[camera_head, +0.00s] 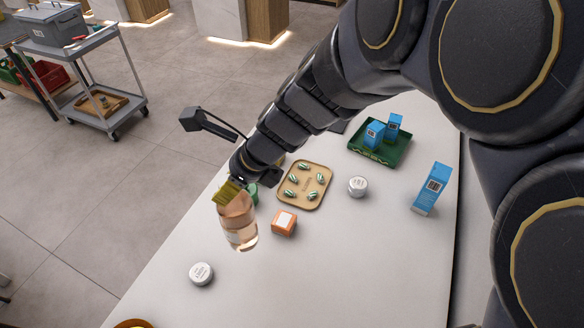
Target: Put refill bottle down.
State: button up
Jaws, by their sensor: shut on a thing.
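The refill bottle (238,225) is clear with pale orange-pink contents and a light label. It is at the left of the white counter, near the counter's left edge, and looks nearly upright with a slight tilt. My gripper (231,192) is shut on its upper part from above. The gripper and its yellow finger part hide the bottle's top. I cannot tell whether the bottle's base touches the counter. A green round thing (253,194) shows partly behind the bottle.
An orange box (284,223) stands close right of the bottle. A tan tray (289,203) holds several striped capsules. White round tins (201,273) (358,186), a tall blue box (431,189) and a green tray (401,154) with blue boxes are around. The front middle counter (330,275) is clear.

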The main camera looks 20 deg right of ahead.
jog(key=s+d+r+m+t+h, duration=0.1)
jog(key=s+d+m, duration=0.1)
jog(key=s+d, duration=0.45)
jog(key=s+d+m+h, duration=0.1)
jog(key=s+d+m, duration=0.2)
jog(key=d, duration=0.6)
jog(key=s+d+r+m+t+h, duration=0.1)
jog(key=s+d+m, duration=0.1)
jog(key=s+d, duration=0.35)
jog(key=w+d+f, duration=1.1)
jog(key=f, duration=0.2)
jog(key=shift+w+d, duration=0.15)
jog(key=shift+f, duration=0.1)
jog(key=shift+f, duration=0.15)
jog(key=o, duration=1)
